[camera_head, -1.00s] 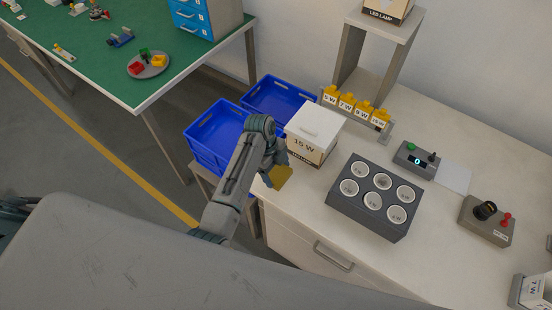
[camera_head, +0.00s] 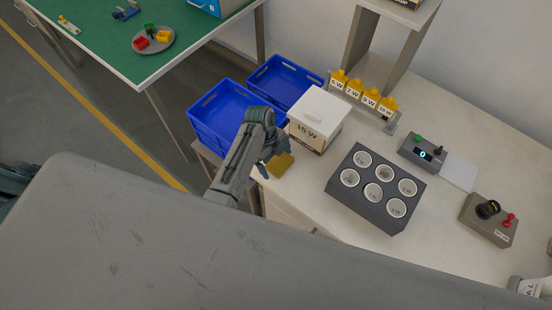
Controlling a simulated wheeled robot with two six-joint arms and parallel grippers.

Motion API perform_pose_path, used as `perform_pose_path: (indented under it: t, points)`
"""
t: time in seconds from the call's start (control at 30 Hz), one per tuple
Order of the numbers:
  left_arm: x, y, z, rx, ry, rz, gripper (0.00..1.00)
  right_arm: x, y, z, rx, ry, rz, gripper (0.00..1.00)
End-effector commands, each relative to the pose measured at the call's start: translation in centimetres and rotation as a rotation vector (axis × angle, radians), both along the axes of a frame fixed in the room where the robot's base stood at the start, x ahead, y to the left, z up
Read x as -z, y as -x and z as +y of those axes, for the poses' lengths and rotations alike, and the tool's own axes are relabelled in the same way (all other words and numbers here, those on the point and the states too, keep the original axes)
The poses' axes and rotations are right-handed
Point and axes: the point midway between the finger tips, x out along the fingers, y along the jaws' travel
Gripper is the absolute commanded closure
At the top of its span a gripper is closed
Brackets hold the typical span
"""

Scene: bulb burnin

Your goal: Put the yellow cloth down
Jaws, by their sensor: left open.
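The yellow cloth (camera_head: 281,165) lies on the left end of the white bench, just in front of the white 15 W box. My left gripper (camera_head: 266,166) is at the cloth's left edge, pointing down, with its jaws open. The cloth is apart from or just touching the fingers; I cannot tell which. My right gripper is not in view.
The 15 W box (camera_head: 318,118) stands close behind the cloth. A grey block with several white sockets (camera_head: 376,189) is to the right. Blue crates (camera_head: 222,112) stand left of the bench. Yellow labelled pieces (camera_head: 353,88), a counter box (camera_head: 422,153) and a joystick box (camera_head: 488,219) are further right.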

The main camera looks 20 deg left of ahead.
Motion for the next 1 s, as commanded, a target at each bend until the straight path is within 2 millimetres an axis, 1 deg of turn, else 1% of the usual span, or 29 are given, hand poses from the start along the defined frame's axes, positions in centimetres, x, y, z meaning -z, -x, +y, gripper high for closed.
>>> perform_pose_path:
  t: [0.07,0.17,0.27,0.4,0.5,0.57,0.6,0.63,0.8,1.0]
  points:
    - [-0.3,-0.1,0.1,-0.001,0.000,-0.002,0.00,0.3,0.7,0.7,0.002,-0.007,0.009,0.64]
    - [-1.3,-0.3,0.5,-0.001,0.000,-0.005,0.00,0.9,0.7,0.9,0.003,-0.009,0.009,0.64]
    - [-3.0,-0.6,1.1,-0.001,-0.001,-0.008,0.00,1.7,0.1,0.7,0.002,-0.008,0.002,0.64]
    - [-6.0,-0.9,1.9,-0.001,-0.001,-0.008,0.00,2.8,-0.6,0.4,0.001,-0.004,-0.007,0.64]
    - [-8.0,-1.1,2.5,0.000,-0.001,-0.007,0.00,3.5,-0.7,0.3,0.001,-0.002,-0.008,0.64]
    - [-9.0,-1.1,2.8,-0.001,-0.001,-0.006,0.00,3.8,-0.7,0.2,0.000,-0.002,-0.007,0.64]
    - [-10.2,-1.1,2.9,0.000,-0.002,-0.004,0.00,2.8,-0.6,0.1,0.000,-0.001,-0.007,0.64]
    - [-10.6,-1.1,3.0,-0.001,-0.001,-0.002,0.00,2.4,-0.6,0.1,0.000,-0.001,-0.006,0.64]
    - [-11.5,-1.2,3.3,0.001,0.000,-0.001,0.00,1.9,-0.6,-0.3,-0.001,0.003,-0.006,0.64]
    - [-11.5,-1.2,3.3,0.000,0.000,-0.001,0.00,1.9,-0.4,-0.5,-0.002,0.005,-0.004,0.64]
